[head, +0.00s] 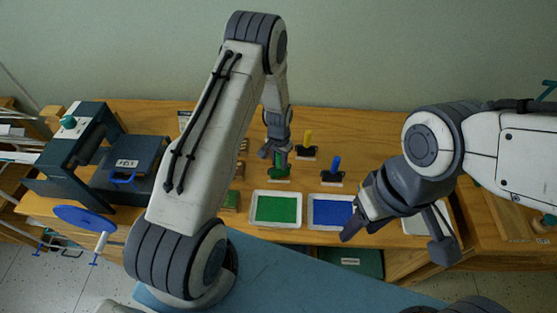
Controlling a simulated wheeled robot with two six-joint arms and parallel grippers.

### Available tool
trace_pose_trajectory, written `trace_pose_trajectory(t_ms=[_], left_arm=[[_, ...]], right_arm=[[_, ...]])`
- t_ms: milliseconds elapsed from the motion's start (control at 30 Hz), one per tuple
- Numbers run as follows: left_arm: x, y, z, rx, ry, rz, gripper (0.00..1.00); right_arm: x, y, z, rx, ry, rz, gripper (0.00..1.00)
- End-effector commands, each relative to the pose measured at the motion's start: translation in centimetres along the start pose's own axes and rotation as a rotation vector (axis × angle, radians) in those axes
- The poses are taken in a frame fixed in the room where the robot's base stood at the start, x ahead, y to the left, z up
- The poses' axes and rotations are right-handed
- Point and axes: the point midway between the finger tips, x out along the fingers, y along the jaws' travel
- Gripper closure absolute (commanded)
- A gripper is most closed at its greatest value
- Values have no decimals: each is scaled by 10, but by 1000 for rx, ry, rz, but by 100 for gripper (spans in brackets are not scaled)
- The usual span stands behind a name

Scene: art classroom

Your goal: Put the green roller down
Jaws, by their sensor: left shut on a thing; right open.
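The green roller (280,158) is upright at the middle of the wooden table, left of the other rollers. My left gripper (277,152) points down and is shut on its handle from above. A dark piece with a white label shows at the roller's lower end; I cannot tell whether it touches the table. My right gripper (394,240) is open and empty, its fingers spread over the table's front right, in front of the blue tray's right side.
A yellow roller (307,139) and a blue roller (336,164) stand upright to the right. A green tray (252,209) and a blue tray (331,228) lie in front. A dark press (87,150) with a blue wheel (85,218) stands at left.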

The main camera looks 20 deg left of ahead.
Motion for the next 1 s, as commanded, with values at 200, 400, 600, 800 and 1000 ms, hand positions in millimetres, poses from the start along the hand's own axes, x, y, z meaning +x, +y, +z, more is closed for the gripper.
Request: trace_pose_trajectory(t_ms=[200, 400, 600, 800, 1000], left_arm=[[1, 0, 0, 1, 1, 0, 100], [2, 0, 0, 1, 0, 0, 38], [2, 0, 0, 1, 0, 0, 38], [-6, 0, -1, 1, 2, 0, 38], [-38, 0, -2, 1, 6, -2, 38]], right_arm=[[2, 0, 0, 0, 0, 0, 50], [3, 0, 0, 0, 0, 0, 50], [3, 0, 0, 1, 0, 0, 50], [4, 0, 0, 0, 0, 0, 50], [18, 1, 1, 2, 0, 0, 50]])
